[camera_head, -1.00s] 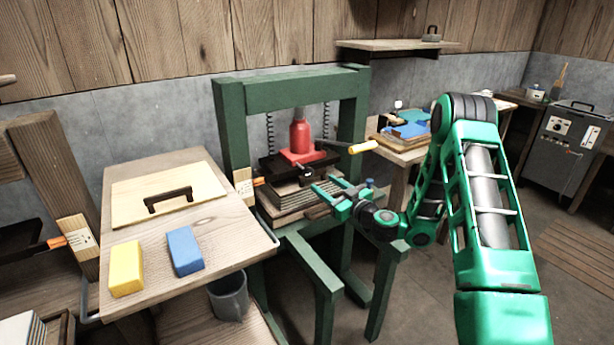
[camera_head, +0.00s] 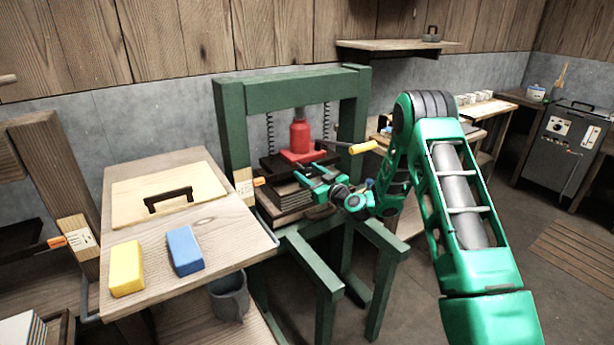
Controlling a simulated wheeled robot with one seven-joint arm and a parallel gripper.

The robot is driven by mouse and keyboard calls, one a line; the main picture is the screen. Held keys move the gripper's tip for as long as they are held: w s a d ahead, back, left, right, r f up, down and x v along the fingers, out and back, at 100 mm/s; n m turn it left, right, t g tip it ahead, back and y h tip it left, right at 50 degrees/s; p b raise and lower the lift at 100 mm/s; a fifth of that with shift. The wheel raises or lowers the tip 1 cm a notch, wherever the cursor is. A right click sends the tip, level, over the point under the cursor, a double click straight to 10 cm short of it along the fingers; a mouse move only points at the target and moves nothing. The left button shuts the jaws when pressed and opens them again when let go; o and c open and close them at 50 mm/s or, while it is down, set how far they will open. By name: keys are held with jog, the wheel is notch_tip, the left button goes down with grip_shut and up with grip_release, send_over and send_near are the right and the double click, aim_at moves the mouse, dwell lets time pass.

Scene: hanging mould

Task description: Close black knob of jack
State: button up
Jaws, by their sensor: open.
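The red bottle jack (camera_head: 300,137) stands inside the green press frame (camera_head: 285,88). Its handle with a yellow grip (camera_head: 362,147) sticks out to the right. My gripper (camera_head: 304,175) is open in front of the jack's base, over the dark plate and the stack of boards (camera_head: 284,198). Its fingers point left toward the jack's lower front. The black knob cannot be made out; my gripper covers the place where a small dark part showed before. Whether the fingers are around or touching it cannot be told.
A wooden table at left holds a board with a black handle (camera_head: 168,197), a yellow block (camera_head: 126,268) and a blue block (camera_head: 185,250). The handle's yellow grip is close above my arm.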

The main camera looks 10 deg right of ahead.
jog(key=c, duration=1)
jog(key=shift+a, duration=0.15)
